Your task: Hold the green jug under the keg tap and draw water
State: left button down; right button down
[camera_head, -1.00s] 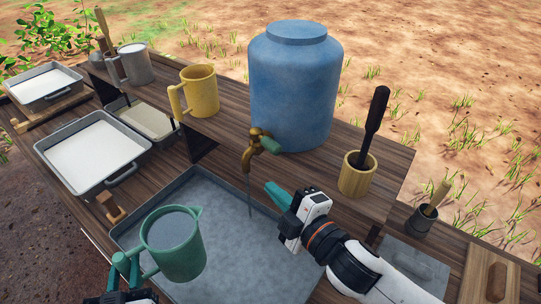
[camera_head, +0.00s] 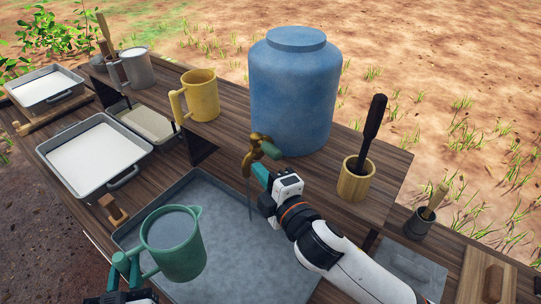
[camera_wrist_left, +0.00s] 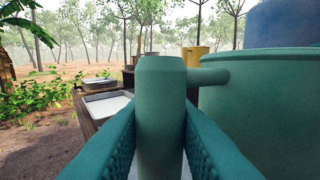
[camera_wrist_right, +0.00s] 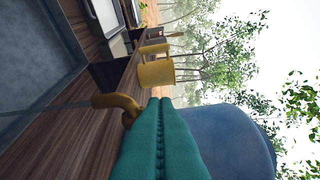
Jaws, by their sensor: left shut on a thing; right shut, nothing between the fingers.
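The green jug (camera_head: 178,250) is held upright over the near left part of the grey basin (camera_head: 285,285). A grey-blue surface shows inside it. My left gripper (camera_head: 127,270) is shut on the jug's handle (camera_wrist_left: 162,110). A thin grey stream (camera_head: 249,200) runs from the spout into the basin, to the right of the jug. My right gripper (camera_head: 261,176) is shut and empty, just below the lever; contact is unclear. The tap also shows in the right wrist view (camera_wrist_right: 115,101).
A yellow mug (camera_head: 202,100) and a grey mug (camera_head: 138,70) stand left of the keg. A wooden cup (camera_head: 354,184) with a dark-handled tool stands right of it. White-filled trays (camera_head: 125,182) lie at the left. The basin is otherwise open.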

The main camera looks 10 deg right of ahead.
aim_at(273, 157)
pick_arm(q)
jog(key=shift+r+p, duration=0.35)
jog(key=shift+r, duration=0.35)
jog(key=shift+r+p, duration=0.25)
jog(key=shift+p, duration=0.05)
jog(key=shift+d+r, duration=0.1)
jog(key=shift+r, duration=0.05)
pick_arm(e)
jog(key=w+d, duration=0.2)
jog(key=w, duration=0.2)
jog(key=shift+d+f, duration=0.35)
jog(key=shift+d, duration=0.05)
pick_arm(q)
jog(key=shift+r+p, duration=0.25)
jog(key=shift+p, duration=0.1)
pick_arm(e)
jog(key=shift+w+d, duration=0.2)
jog(key=shift+d, duration=0.3)
pick_arm(q)
jog(key=shift+f, duration=0.1)
jog(key=shift+s, duration=0.1)
